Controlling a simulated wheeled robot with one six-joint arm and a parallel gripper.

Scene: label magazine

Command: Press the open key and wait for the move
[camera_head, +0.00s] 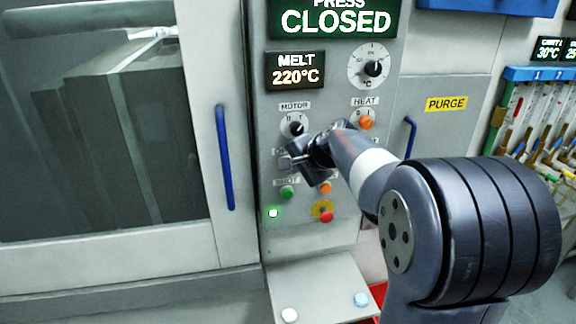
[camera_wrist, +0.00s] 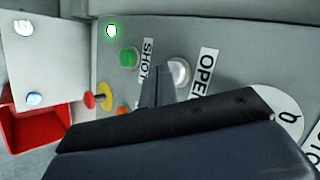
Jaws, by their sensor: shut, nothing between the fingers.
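The open key is the pale round button (camera_wrist: 179,72) beside the OPEN label (camera_wrist: 207,72) in the wrist view. My gripper (camera_head: 285,161) is shut and empty, in front of the control panel (camera_head: 267,235). In the wrist view its dark fingertips (camera_wrist: 163,72) overlap the edge of the open key; I cannot tell whether they touch it.
A green SHOT button (camera_head: 287,192), an orange button (camera_head: 325,187) and a red button on yellow (camera_head: 326,216) sit below my gripper. The motor knob (camera_head: 294,125) is above it. A blue door handle (camera_head: 225,157) stands left. A ledge with two buttons (camera_head: 322,290) juts out below.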

